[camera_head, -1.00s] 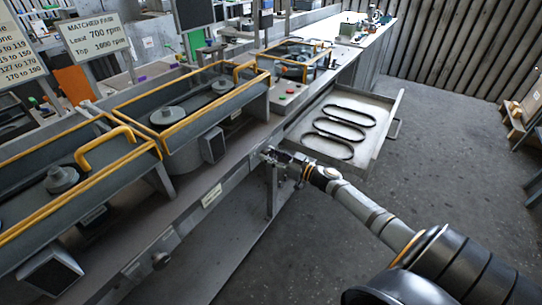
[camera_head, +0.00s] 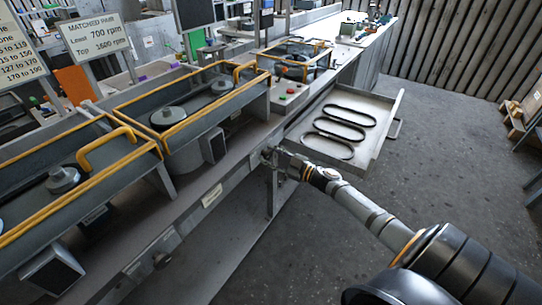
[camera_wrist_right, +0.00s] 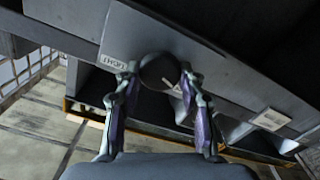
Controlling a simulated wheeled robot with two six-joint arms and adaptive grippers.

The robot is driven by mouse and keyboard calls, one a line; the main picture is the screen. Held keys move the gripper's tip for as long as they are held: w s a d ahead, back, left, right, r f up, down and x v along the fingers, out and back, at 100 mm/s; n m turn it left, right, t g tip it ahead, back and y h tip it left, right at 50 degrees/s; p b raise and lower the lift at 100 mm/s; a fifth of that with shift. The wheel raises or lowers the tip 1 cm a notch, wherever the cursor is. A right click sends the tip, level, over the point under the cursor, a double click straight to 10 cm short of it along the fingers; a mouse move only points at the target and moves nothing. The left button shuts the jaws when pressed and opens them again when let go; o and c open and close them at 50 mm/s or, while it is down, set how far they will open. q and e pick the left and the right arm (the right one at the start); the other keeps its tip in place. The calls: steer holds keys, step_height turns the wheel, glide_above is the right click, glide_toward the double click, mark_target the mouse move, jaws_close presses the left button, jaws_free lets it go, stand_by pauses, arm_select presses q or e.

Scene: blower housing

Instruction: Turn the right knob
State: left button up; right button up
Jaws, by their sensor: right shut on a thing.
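The right knob is a dark round knob (camera_wrist_right: 158,71) on a grey front panel in the right wrist view. The two fingers of my right gripper (camera_wrist_right: 157,80) are on either side of it, shut on it. In the head view my right gripper (camera_head: 273,157) reaches the bench's front rail, and its fingers hide the knob there. A second dark knob (camera_head: 161,259) is on the same rail at the lower left, with nothing at it. My left gripper is in neither view.
An open drawer (camera_head: 386,130) with several black belts juts out beyond my right gripper. Yellow-edged guard frames (camera_head: 188,118) over pulleys stand on the bench above the rail. A small box with red and green buttons (camera_head: 290,91) sits near the drawer. The floor (camera_head: 300,240) in front is clear.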

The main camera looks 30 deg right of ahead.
steer(key=n, duration=0.3)
steer(key=shift+f+n, duration=0.15)
steer(key=shift+n, duration=0.25)
steer(key=n, duration=0.1)
steer(key=n+b, duration=0.1)
steer(key=n, duration=0.1)
steer(key=shift+s+a+f+n, duration=0.1)
steer(key=shift+a+n, duration=0.05)
steer(key=shift+n, duration=0.15)
steer(key=n+b, duration=0.1)
steer(key=n, duration=0.3)
steer(key=shift+f+n+b, duration=0.15)
steer(key=shift+n+b, duration=0.75)
steer(key=shift+n, duration=1.3)
steer(key=o, duration=1.2)
steer(key=shift+v, duration=3.75)
